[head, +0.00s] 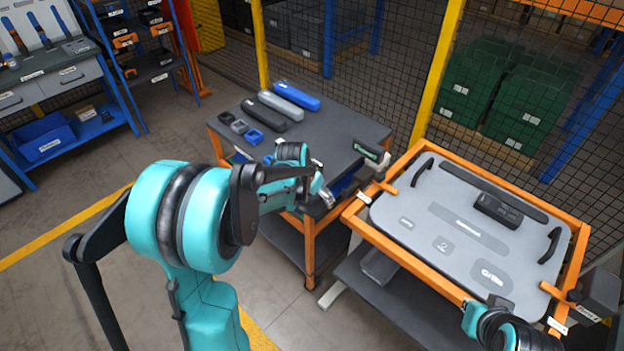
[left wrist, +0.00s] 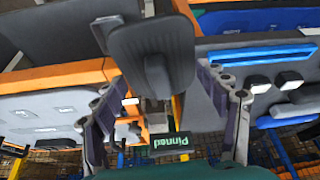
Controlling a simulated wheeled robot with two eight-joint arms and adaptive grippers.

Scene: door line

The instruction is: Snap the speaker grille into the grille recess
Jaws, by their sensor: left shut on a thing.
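My left gripper (head: 325,192) hangs by the near right corner of the grey table. The plate is not clear in the head view. The grey door panel (head: 400,195) lies in an orange frame at the right. A dark rounded area lettered "Grille" (head: 489,278) near its lower right looks like the grille recess.
A black switch module (head: 497,209) sits on the panel, with black handles at both ends. The grey table (head: 330,125) holds black, grey and blue long pieces and small blocks. A "Pinned" display (head: 368,151) stands at its right edge. Mesh fencing runs behind.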

